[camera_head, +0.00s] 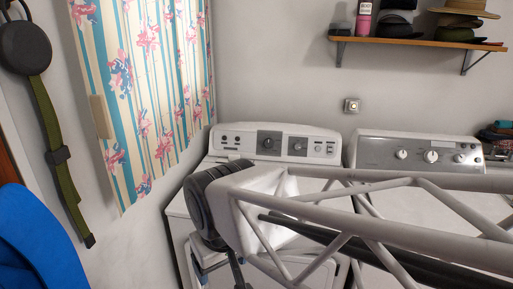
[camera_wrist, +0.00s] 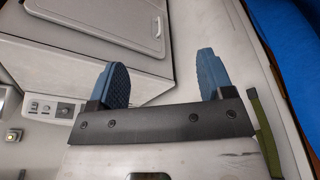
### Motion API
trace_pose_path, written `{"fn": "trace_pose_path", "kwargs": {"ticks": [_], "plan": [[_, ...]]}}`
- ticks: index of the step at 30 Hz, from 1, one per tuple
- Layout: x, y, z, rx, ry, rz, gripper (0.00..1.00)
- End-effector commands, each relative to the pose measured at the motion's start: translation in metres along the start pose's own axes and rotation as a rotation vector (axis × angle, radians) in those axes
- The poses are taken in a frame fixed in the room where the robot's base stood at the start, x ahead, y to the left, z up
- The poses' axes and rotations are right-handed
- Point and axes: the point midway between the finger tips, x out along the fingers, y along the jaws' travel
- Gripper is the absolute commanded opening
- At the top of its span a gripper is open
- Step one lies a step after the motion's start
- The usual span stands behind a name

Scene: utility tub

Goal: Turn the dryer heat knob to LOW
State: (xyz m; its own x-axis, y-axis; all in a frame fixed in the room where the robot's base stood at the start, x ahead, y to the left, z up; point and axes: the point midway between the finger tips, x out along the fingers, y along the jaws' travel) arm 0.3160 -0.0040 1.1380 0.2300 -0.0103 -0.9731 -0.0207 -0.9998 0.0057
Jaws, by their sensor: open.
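Two white machines stand side by side against the back wall in the head view. The left machine (camera_head: 333,264) has a white console with dark knobs (camera_head: 269,142) and small buttons. The right machine (camera_head: 405,205) has a silver console with several white knobs (camera_head: 430,156). I cannot read labels, so I cannot tell which knob is the heat knob or where it points. In the wrist view my gripper (camera_wrist: 161,75) is open and empty, its blue-grey pads wide apart. A white console (camera_wrist: 46,107) shows there at the left, away from the fingers. My arm hides part of both machine tops.
A wooden shelf (camera_head: 418,42) with hats and a pink bottle (camera_head: 364,20) hangs above. A striped floral curtain (camera_head: 150,90) and a green strap (camera_head: 62,165) are at the left. A blue object (camera_head: 35,235) fills the lower left corner. A wall outlet (camera_head: 351,105) sits above the machines.

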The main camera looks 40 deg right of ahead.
Motion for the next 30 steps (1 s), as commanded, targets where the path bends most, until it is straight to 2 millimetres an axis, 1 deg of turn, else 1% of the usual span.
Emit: {"fn": "trace_pose_path", "kwargs": {"ticks": [2, 3, 5, 8, 10, 11, 14, 17, 18, 20, 21, 23, 24, 26, 27, 29, 30], "plan": [[0.0, 0.0, 0.0, 0.0, 0.0, 0.0, 0.74], [0.0, 0.0, 0.0, 0.0, 0.0, 0.0, 0.68], [0.0, 0.0, -0.001, 0.001, 0.001, 0.0, 0.6], [0.0, 0.002, -0.007, 0.007, 0.008, 0.001, 0.6], [0.0, 0.004, -0.015, 0.017, 0.017, 0.001, 0.6], [0.0, 0.005, -0.02, 0.022, 0.023, 0.002, 0.6], [0.0, 0.012, -0.043, 0.048, 0.05, 0.005, 0.6], [0.002, 0.024, -0.074, 0.083, 0.088, 0.009, 0.6], [0.003, 0.029, -0.088, 0.099, 0.108, 0.012, 0.6], [0.005, 0.04, -0.111, 0.126, 0.136, 0.016, 0.6], [0.006, 0.047, -0.127, 0.144, 0.158, 0.019, 0.6], [0.009, 0.06, -0.151, 0.171, 0.189, 0.025, 0.6], [0.012, 0.069, -0.167, 0.19, 0.21, 0.029, 0.6], [0.015, 0.083, -0.19, 0.216, 0.243, 0.036, 0.6], [0.019, 0.094, -0.204, 0.234, 0.263, 0.041, 0.6], [0.023, 0.11, -0.226, 0.26, 0.296, 0.05, 0.6], [0.027, 0.122, -0.24, 0.277, 0.317, 0.056, 0.6]]}}
